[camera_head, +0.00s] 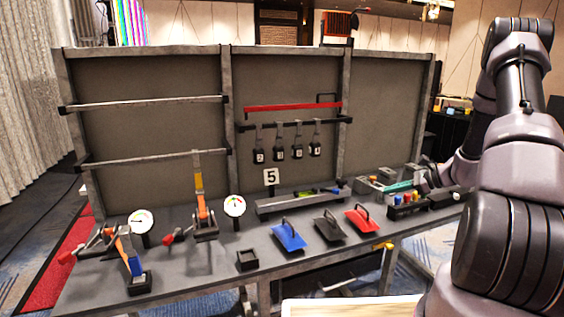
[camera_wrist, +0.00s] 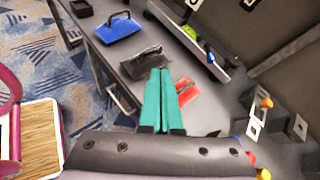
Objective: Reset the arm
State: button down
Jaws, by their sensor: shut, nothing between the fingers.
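My arm (camera_head: 512,160) reaches up on the right side of the head view and bends down toward the right end of the workbench. My gripper shows there as teal fingers (camera_head: 401,186), above the bench beside a small rack of coloured items. In the wrist view my gripper (camera_wrist: 163,72) has its two teal fingers pressed side by side, with nothing between them.
The grey workbench (camera_head: 190,262) has a tall back panel. Blue (camera_head: 289,237), black (camera_head: 329,229) and red (camera_head: 359,221) handled plates lie along it. Gauges and orange-handled levers stand at left. Several numbered tags hang from a rail. A wooden surface (camera_head: 345,307) lies at the lower front.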

jog(key=s+a+r+n+g+h, duration=0.1)
jog(key=s+a+r+n, duration=0.25)
jog(key=r, duration=0.45)
jog(key=s+a+r+n+g+h, duration=0.1)
jog(key=s+a+r+n, duration=0.25)
jog(key=r, duration=0.35)
jog(key=s+a+r+n+g+h, duration=0.1)
jog(key=s+a+r+n+h, duration=0.15)
jog(key=s+a+r, duration=0.4)
jog(key=s+r+n+t+h, duration=0.4)
jog(key=s+r+n, duration=0.4)
jog(key=s+r, duration=0.4)
jog(key=s, duration=0.5)
jog(key=shift+s, duration=0.3)
